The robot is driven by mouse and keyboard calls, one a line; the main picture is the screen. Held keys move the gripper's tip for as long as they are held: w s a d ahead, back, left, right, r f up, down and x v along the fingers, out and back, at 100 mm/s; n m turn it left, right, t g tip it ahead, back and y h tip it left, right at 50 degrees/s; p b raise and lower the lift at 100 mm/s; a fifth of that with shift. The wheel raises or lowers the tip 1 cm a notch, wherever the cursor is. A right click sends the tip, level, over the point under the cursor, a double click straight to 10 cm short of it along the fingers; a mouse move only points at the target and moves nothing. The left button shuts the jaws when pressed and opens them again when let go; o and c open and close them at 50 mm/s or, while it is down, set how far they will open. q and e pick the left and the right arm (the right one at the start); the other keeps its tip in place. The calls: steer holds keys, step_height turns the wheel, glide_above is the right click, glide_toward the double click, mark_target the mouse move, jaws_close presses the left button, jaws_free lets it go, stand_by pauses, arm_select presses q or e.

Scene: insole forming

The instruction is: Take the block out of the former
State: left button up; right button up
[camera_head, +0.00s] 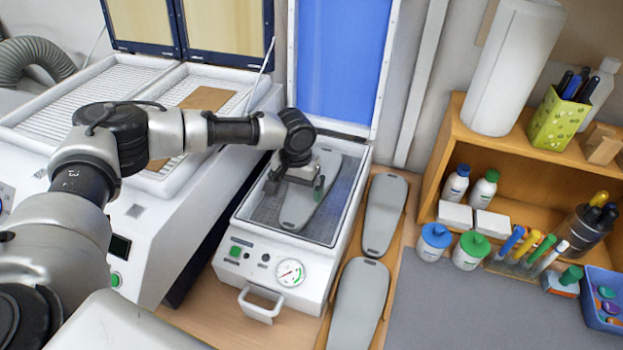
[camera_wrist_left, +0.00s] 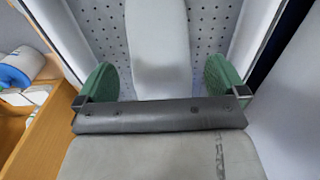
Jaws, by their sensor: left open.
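The former (camera_head: 283,245) is a white box with its blue-lined lid (camera_head: 342,60) raised. A grey, sole-shaped block (camera_head: 325,190) lies inside it on a perforated floor. My left gripper (camera_head: 295,184) is over the block inside the former. In the left wrist view, its green fingertips (camera_wrist_left: 161,82) stand apart on either side of the block (camera_wrist_left: 158,45), with visible gaps. A dark grey bar of the gripper crosses and hides part of the block. My right gripper is not in view.
Two similar grey blocks lie on the wooden strip right of the former, one far (camera_head: 384,215) and one near (camera_head: 358,305). A white machine (camera_head: 150,220) stands left. A wooden shelf (camera_head: 520,190) with bottles and pens stands right. The grey mat (camera_head: 450,310) has free room.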

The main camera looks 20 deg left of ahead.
mark_target(299, 206)
arm_select(q)
steer(key=shift+f, duration=0.3)
steer(key=shift+f+p, duration=0.3)
step_height(299, 206, down, 4)
steer(key=shift+s+d+r+p, duration=0.1)
steer(key=shift+s+r+p, duration=0.05)
steer(key=shift+p, duration=0.8)
steer(key=shift+f, duration=0.55)
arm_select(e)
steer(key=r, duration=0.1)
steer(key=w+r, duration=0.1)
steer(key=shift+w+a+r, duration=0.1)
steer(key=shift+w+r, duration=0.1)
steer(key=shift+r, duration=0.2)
arm_select(q)
steer(key=shift+c, duration=1)
steer(key=c, duration=0.8)
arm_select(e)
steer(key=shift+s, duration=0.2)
